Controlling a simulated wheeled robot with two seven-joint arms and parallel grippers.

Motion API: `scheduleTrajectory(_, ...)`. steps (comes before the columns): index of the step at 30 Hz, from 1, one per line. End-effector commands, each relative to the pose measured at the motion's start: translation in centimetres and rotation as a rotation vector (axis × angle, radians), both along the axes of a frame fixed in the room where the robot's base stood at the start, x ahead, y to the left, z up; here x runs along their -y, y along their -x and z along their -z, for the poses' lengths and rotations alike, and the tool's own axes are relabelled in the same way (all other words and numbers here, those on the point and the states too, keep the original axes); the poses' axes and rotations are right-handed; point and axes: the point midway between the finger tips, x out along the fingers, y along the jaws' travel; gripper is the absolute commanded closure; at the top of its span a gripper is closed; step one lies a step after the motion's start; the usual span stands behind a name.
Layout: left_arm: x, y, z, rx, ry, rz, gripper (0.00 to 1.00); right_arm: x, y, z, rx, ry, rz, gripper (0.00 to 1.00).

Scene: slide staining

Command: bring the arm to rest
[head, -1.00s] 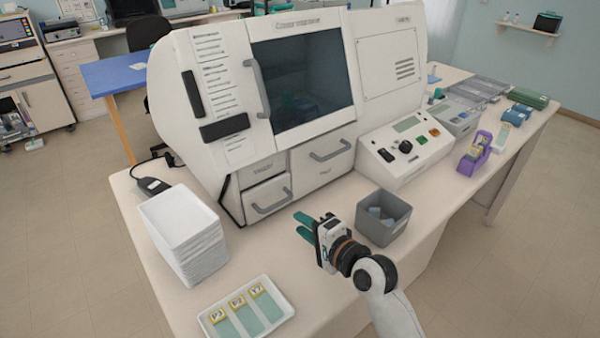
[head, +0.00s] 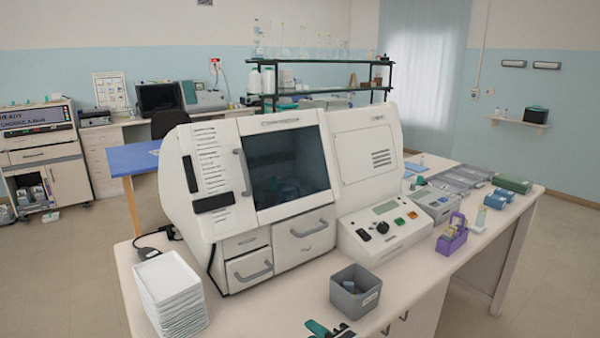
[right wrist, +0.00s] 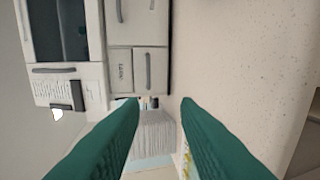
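My right gripper (right wrist: 159,104) shows in the right wrist view with its two green fingers apart and nothing between them. In the head view only a small part of my right gripper (head: 330,330) shows at the bottom edge, in front of the grey bin (head: 346,303) and above the table. The rest of my right arm is out of the picture. My left gripper is in neither view.
The large white staining machine (head: 222,225) stands on the table (head: 270,312). A stack of white trays (head: 172,290) is at the front left, also in the right wrist view (right wrist: 154,135). A purple slide rack (head: 452,241) is at the right.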

Motion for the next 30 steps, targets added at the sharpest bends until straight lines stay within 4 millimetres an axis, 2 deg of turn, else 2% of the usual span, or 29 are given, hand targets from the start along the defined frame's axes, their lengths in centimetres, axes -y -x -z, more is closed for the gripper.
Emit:
scheduleTrajectory(1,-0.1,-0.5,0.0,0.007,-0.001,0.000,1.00,0.2,0.5,0.5,-0.002,0.026,-0.004,0.71)
scheduleTrajectory(8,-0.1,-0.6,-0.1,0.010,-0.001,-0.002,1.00,1.4,3.0,3.1,-0.009,0.199,-0.035,0.71)
scheduleTrajectory(14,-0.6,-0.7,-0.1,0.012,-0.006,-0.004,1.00,3.2,6.4,5.9,-0.023,0.407,-0.087,0.71)
scheduleTrajectory(20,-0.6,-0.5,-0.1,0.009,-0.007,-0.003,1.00,6.2,11.7,9.3,-0.061,0.692,-0.187,0.71)
scheduleTrajectory(24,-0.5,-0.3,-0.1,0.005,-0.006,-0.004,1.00,8.8,15.9,11.3,-0.103,0.899,-0.286,0.71)
scheduleTrajectory(30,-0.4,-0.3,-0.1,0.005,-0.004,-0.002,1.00,12.2,21.7,12.9,-0.171,1.139,-0.442,0.71)
